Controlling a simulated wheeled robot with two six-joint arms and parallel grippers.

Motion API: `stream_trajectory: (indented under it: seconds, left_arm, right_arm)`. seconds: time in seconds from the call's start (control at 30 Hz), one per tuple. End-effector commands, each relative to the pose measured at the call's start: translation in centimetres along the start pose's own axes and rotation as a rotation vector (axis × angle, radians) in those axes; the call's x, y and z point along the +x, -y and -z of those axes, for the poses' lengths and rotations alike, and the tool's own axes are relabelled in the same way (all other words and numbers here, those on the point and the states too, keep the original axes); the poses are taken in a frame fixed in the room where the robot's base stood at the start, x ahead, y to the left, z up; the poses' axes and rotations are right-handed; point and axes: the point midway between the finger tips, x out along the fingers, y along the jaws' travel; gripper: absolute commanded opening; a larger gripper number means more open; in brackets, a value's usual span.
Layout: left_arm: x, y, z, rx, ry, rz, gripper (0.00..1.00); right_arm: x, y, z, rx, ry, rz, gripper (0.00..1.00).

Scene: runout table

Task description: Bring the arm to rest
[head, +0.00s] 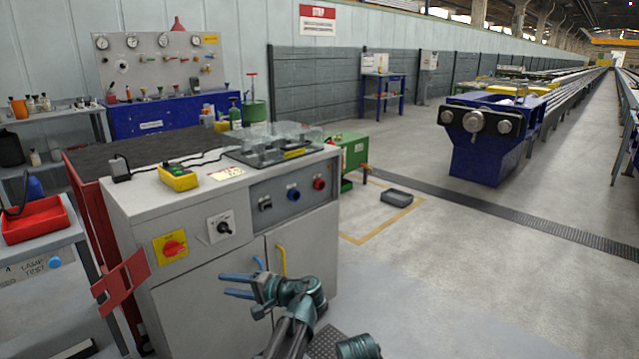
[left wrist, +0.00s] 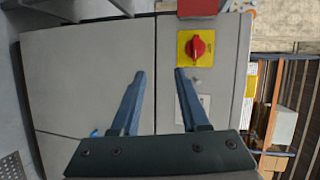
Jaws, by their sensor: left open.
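My left gripper (head: 238,285) is in front of the grey cabinet (head: 190,305), at the level of its doors, with its blue fingers pointing left. In the left wrist view the two fingers (left wrist: 159,78) stand apart with nothing between them. Beyond them in that view are the cabinet's grey panels (left wrist: 90,70) and a red rotary switch on a yellow plate (left wrist: 195,48). The same red switch (head: 173,247) shows on the cabinet front in the head view. My right gripper is not clearly seen.
On the cabinet top lie a yellow button box (head: 178,178) and clear covers (head: 275,141). A red tray (head: 35,220) is on a side bench at left. The floor at right is open up to the blue machine (head: 485,150).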

Motion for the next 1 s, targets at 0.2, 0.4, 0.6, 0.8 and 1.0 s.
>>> stream_trajectory:
  seconds: [0.2, 0.4, 0.6, 0.8, 1.0]
  left_arm:
    - [-5.9, -10.8, -6.1, -0.011, 0.012, -0.487, 0.45]
    - [-13.0, -17.6, -10.3, 0.019, 0.026, -0.864, 0.45]
    - [-19.3, -21.0, -13.8, 0.059, 0.036, -1.138, 0.45]
    - [-22.9, -19.2, -14.9, 0.081, 0.043, -1.264, 0.45]
    - [-23.7, -15.1, -14.8, 0.08, 0.043, -1.263, 0.45]
  right_arm:
    - [0.0, 0.0, 0.0, 0.0, 0.0, 0.0, 0.5]
    - [0.0, 0.0, 0.0, 0.0, 0.0, 0.0, 0.5]
    - [0.0, 0.0, 0.0, 0.0, 0.0, 0.0, 0.5]
    - [-2.8, -0.3, -0.2, 0.0, 0.0, 0.001, 0.5]
    - [-7.1, -0.7, -0.4, 0.002, 0.0, 0.002, 0.5]
